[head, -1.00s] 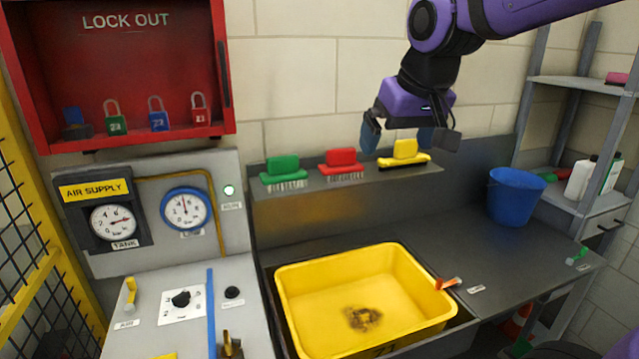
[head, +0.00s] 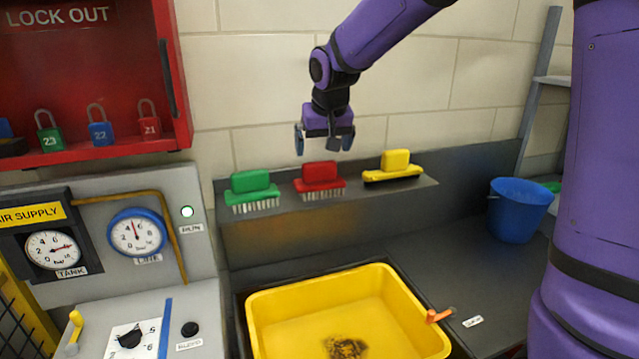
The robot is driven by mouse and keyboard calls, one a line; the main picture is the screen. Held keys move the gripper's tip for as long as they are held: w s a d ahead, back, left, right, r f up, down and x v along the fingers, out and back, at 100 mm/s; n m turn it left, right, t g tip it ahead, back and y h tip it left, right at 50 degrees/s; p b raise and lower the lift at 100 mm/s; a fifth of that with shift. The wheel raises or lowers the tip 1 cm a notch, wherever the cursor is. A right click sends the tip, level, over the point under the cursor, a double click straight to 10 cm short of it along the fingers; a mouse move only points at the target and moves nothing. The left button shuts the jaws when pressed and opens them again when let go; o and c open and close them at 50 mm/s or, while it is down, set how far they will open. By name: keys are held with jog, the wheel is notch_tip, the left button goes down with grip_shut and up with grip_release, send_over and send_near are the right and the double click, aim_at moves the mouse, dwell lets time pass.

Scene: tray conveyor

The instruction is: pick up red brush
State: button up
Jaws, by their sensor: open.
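The red brush (head: 320,178) sits bristles down on a dark metal ledge, between a green brush (head: 252,186) on its left and a yellow brush (head: 394,164) on its right. My gripper (head: 324,146) hangs above the red brush, pointing down, with a small gap below it. It is open and empty, one blue-tipped finger at the left and one at the right. The red brush is in full view.
A yellow tub (head: 330,290) with a dark stain sits in the counter below the ledge. A blue bucket (head: 518,210) stands at the right. A red lockout cabinet (head: 95,149) and a gauge panel (head: 190,255) are at the left. The tiled wall is close behind the ledge.

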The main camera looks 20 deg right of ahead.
aim_at(319, 161)
jog(key=shift+x, duration=3.05)
jog(key=shift+a, duration=0.15)
jog(key=c, duration=0.7)
jog(key=shift+r, duration=0.1)
jog(key=shift+r, duration=0.45)
jog(key=v, duration=0.2)
jog(key=shift+w+a+r, duration=0.1)
jog(key=shift+w+r, duration=0.05)
jog(key=shift+r, duration=0.25)
jog(key=s+a, duration=0.1)
jog(key=s, duration=0.4)
jog(key=s+a+r, duration=0.1)
jog(key=s+a, duration=0.1)
jog(key=s, duration=0.2)
jog(key=s+a, duration=0.2)
jog(key=s, duration=0.3)
jog(key=shift+s+a+r, duration=0.15)
jog(key=shift+s, duration=0.2)
